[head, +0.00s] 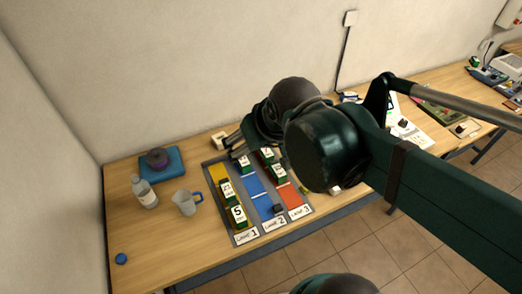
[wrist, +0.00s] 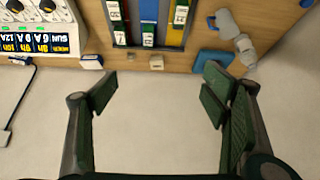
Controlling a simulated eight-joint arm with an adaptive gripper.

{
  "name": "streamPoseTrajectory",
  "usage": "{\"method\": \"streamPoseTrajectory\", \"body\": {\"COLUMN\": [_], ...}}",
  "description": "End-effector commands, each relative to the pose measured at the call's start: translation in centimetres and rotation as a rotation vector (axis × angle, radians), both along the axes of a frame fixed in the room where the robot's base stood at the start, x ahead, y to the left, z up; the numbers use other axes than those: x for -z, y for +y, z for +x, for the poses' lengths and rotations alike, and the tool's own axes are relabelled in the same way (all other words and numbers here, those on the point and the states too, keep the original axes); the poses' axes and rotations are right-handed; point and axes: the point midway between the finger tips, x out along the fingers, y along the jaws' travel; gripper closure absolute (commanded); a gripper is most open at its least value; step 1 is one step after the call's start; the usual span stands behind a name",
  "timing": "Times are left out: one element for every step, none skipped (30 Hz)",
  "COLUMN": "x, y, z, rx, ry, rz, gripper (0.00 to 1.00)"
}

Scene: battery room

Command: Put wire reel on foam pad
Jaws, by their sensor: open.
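The wire reel (head: 157,157), a dark purple-grey ring, lies on the blue foam pad (head: 174,168) at the table's left rear in the head view. In the wrist view the foam pad (wrist: 211,56) shows only partly behind one finger, and I cannot make out the reel there. My gripper (wrist: 160,88) is open, with nothing between its fingers. In the head view my gripper (head: 232,140) is near the table's rear edge, to the right of the pad and apart from it; my arm partly hides it.
A bottle (head: 144,193) and a measuring jug (head: 186,203) stand in front of the pad. A lane tray (head: 247,238) with several labelled blocks fills the table's middle. A blue cap (head: 121,259) lies front left. A small pale box (head: 221,140) sits by the wall.

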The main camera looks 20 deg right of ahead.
Motion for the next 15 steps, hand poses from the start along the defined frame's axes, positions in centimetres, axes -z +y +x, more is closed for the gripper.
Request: {"method": "streamPoseTrajectory", "body": {"x": [0.3,0.5,0.6,0.7,0.8,1.0,1.1,1.2,1.2,1.2,1.3,1.3,1.3,1.3,1.3], "y": [-0.3,-0.4,-0.5,-0.6,-0.7,-0.8,-0.9,-0.9,-1.0,-1.0,-1.0,-1.0,-1.0,-1.0,-1.0], "z": [-0.7,-1.0,-1.4,-1.6,-1.9,-2.1,-2.3,-2.4,-2.5,-2.6,-2.6,-2.7,-2.7,-2.7,-2.7], "rx": [0.010,0.016,0.022,0.026,0.030,0.035,0.039,0.040,0.043,0.045,0.046,0.047,0.047,0.047,0.047], "ry": [-0.008,-0.013,-0.019,-0.023,-0.027,-0.031,-0.033,-0.035,-0.037,-0.039,-0.040,-0.040,-0.041,-0.041,-0.041], "rz": [0.003,0.005,0.007,0.009,0.010,0.011,0.013,0.014,0.015,0.016,0.016,0.016,0.017,0.017,0.017], "gripper": [0.26,0.26,0.26,0.26,0.26,0.26,0.26,0.26,0.26,0.26,0.26,0.26,0.26,0.26,0.26]}}
